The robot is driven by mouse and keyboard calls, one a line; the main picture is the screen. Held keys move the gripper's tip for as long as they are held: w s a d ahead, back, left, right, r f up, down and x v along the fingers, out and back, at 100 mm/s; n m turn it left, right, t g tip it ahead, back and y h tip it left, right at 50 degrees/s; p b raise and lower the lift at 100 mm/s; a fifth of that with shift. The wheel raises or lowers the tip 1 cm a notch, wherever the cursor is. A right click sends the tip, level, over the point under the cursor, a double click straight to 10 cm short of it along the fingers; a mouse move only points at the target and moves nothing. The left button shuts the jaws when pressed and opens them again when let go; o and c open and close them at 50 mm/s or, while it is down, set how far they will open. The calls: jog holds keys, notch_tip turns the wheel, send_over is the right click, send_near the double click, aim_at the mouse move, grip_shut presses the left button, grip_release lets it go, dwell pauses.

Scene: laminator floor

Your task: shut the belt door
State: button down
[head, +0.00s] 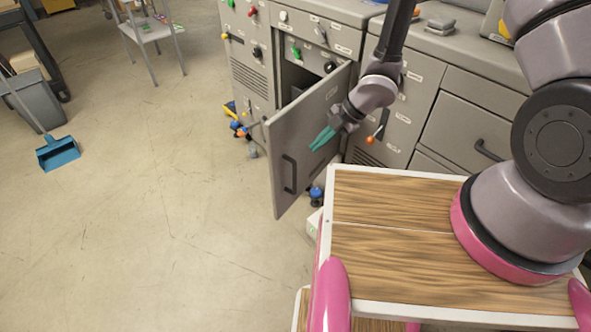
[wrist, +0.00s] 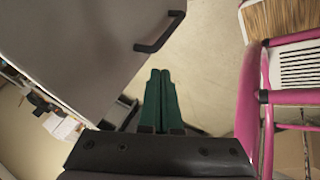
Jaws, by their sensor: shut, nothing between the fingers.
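The belt door (head: 302,143) is a grey panel standing open from the grey machine cabinet (head: 349,40), swung out toward me. It has a dark bar handle (head: 289,174) near its lower free edge. Behind it the cabinet opening (head: 290,82) shows dark. My gripper (head: 322,138) has green fingers, shut and empty, and overlaps the door's right part in the head view; contact cannot be told. In the wrist view the door (wrist: 75,45) fills the upper left, with its handle (wrist: 160,33) above and near my shut fingers (wrist: 161,100).
Small blue and yellow items (head: 238,125) lie on the floor by the cabinet. A blue dustpan (head: 58,152) and a grey bin (head: 36,100) are at the left. My wood-topped base is at the lower right. The floor left of the door is clear.

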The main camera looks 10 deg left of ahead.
jog(key=s+f, duration=0.1)
jog(key=s, duration=0.1)
send_near(275, 175)
notch_tip(275, 175, down, 4)
jog(key=s+d, duration=0.1)
jog(key=s, duration=0.1)
jog(key=shift+n+g, duration=0.3)
jog(key=shift+n, duration=0.1)
jog(key=shift+w+a, duration=0.45)
jog(key=shift+a, duration=0.45)
jog(key=shift+w+a, duration=0.45)
jog(key=shift+a, duration=0.45)
